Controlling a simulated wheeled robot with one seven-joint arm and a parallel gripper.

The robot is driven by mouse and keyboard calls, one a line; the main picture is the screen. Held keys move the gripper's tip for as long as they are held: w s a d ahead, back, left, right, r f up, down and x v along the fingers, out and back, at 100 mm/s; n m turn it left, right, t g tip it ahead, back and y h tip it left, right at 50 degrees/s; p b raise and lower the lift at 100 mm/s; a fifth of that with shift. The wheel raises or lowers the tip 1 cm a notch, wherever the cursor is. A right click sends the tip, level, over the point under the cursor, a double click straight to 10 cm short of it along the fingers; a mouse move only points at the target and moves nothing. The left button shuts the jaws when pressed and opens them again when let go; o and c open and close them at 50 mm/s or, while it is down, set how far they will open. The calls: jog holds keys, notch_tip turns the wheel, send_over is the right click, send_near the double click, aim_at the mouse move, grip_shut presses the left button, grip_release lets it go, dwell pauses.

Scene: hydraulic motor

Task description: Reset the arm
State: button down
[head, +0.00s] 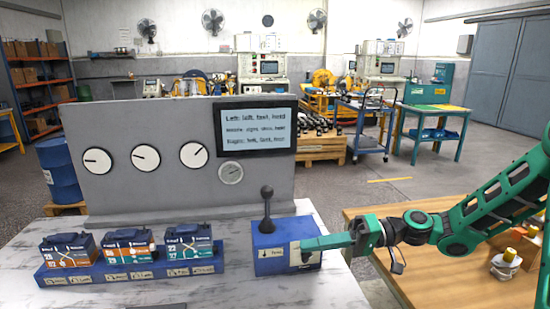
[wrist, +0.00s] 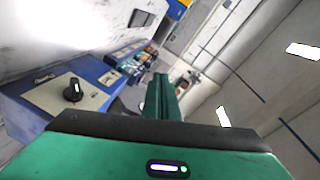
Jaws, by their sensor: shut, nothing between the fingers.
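My green arm comes in from the right in the head view, and my gripper (head: 308,246) points left at the right end of the blue lever box. The gripper is shut and empty. The blue lever box (head: 268,262) stands on the white table, with a black lever (head: 266,208) standing upright on its top. I cannot tell whether the gripper touches the box. In the wrist view my gripper (wrist: 160,85) shows as a green shape in the middle, and a beige panel with a black knob (wrist: 73,90) on a blue box is to its left.
Three batteries (head: 127,246) sit in a blue tray (head: 85,276) at the left. A grey panel with several gauges (head: 145,157) and a screen (head: 254,128) stands behind. A wooden table (head: 440,275) is at the right, under my arm, with small items (head: 506,262) on it.

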jog(key=s+d+f+h, duration=0.1)
jog(key=d+f+h, duration=0.1)
jog(key=f, duration=0.1)
jog(key=s+d+f+m+h, duration=0.1)
jog(key=s+d+f+h, duration=0.1)
jog(key=d+f+h, duration=0.1)
jog(key=s+d+f+m+h, duration=0.1)
jog(key=s+d+f+h, duration=0.1)
jog(key=d+f+h, duration=0.1)
jog(key=shift+s+d+f, duration=0.1)
jog(key=shift+d+f, duration=0.05)
jog(key=shift+d, duration=0.1)
jog(key=d+h, duration=0.1)
jog(key=d, duration=0.1)
jog(key=s+d+m+h, duration=0.1)
jog(key=s+d+h, duration=0.1)
jog(key=d, duration=0.1)
jog(key=shift+s+d, duration=0.1)
jog(key=shift+d, duration=0.25)
jog(key=s+d+r+m+h, duration=0.2)
jog(key=s+d+r+m, duration=0.2)
jog(key=s+d, duration=0.4)
jog(key=s+d+r+m+t+h, duration=0.1)
jog(key=s+d+r+m+h, duration=0.2)
jog(key=s+d, duration=0.6)
jog(key=shift+s+d+r+m, duration=0.15)
jog(key=shift+s+r+m, duration=0.2)
jog(key=shift+r+m, duration=0.4)
jog(key=shift+f, duration=0.15)
